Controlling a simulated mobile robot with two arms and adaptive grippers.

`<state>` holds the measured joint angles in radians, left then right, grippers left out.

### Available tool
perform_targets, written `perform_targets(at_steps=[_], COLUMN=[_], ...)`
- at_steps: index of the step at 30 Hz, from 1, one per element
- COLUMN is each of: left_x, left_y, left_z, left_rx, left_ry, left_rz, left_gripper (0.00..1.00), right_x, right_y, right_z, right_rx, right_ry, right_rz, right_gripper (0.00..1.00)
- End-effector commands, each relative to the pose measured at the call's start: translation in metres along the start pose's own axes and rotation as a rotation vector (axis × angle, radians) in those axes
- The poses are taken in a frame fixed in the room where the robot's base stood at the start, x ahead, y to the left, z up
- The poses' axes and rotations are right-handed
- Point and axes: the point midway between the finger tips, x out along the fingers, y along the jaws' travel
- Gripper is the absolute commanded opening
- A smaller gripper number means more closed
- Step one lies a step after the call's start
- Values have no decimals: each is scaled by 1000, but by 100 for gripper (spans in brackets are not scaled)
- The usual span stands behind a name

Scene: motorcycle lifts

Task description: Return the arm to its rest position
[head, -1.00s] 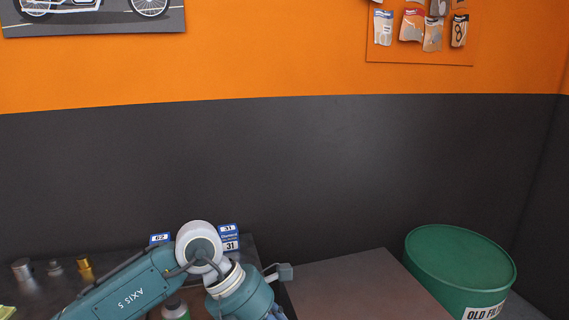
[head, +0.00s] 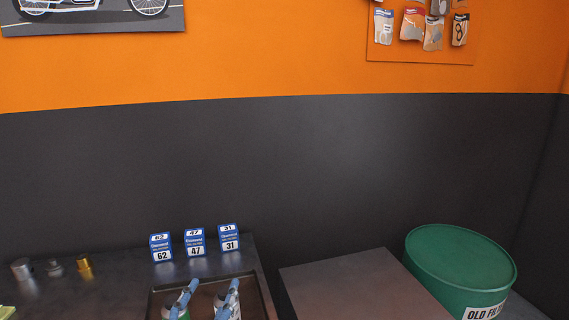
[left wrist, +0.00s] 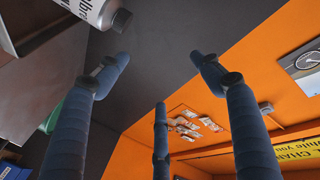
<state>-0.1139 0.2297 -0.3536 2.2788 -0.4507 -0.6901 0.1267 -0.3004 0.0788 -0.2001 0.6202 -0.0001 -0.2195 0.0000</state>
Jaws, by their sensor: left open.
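My left gripper (head: 212,289) shows at the bottom edge of the head view as two blue fingers, spread apart over the brown tray (head: 263,293). In the left wrist view its blue fingers (left wrist: 160,75) are wide apart with nothing between them. A white bottle (left wrist: 95,8) with a dark cap is near one fingertip there, and I cannot tell whether they touch. The left arm's links are out of the head view. My right gripper is in neither view.
Three blue boxes marked 62 (head: 161,248), 47 (head: 195,243) and 31 (head: 230,238) stand behind the tray. Small metal parts (head: 54,268) stand at left. A green drum (head: 460,265) is at right. The brown top (head: 350,285) beside the tray is bare.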

Motion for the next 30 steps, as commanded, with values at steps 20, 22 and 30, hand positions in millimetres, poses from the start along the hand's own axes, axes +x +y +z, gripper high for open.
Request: perform_targets(at_steps=[20,22,30], left_x=[-247,-269,-252], left_y=[75,81,114], left_z=[256,262,330], left_rx=[-287,-299,-294], left_ry=[-1098,-1159,-1197], left_rz=[272,300,315], left_gripper=[67,67,67], right_x=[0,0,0], right_y=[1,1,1], right_z=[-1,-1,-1], right_rx=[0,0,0], right_ry=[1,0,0], right_rz=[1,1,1], right_gripper=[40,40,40])
